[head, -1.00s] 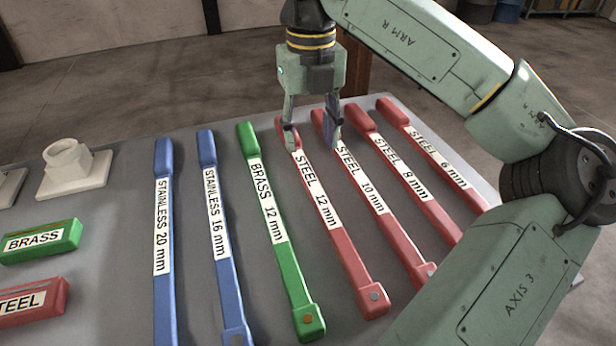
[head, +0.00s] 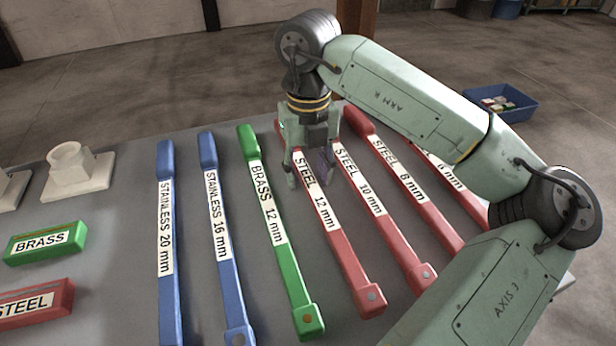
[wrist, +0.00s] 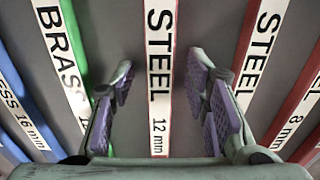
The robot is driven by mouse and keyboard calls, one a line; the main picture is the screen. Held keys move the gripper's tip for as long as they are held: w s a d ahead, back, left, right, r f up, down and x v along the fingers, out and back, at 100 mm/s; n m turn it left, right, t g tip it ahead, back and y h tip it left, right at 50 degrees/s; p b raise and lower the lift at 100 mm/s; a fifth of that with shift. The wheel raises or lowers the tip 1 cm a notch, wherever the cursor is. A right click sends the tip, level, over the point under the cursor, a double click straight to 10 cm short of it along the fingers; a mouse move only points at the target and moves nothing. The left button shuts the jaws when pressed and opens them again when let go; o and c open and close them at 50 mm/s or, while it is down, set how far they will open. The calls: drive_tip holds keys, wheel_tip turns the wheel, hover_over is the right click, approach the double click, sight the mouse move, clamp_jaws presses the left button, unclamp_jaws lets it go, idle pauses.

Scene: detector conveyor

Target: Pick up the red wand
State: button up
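Several red wands lie side by side on the grey table. The red STEEL 12 mm wand (head: 346,262) lies nearest the green wand, and the red STEEL 10 mm (head: 392,236), 8 mm (head: 424,212) and 6 mm (head: 474,208) wands lie to its right. My gripper (head: 308,178) is over the label of the STEEL 12 mm wand, pointing down. In the wrist view my gripper (wrist: 162,82) is open, one finger on each side of that wand's label (wrist: 158,115), with visible gaps. Whether the fingertips are below the wand's top I cannot tell. My arm partly covers the 6 mm wand.
A green BRASS 12 mm wand (head: 288,270) lies close on the left, then two blue STAINLESS wands (head: 228,285) (head: 169,290). Green BRASS (head: 45,242) and red STEEL (head: 35,303) blocks and a white fixture (head: 77,172) stand at left. A blue bin (head: 500,103) is on the floor.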

clamp_jaws()
idle(0.3)
drive_tip(key=shift+r, duration=0.15)
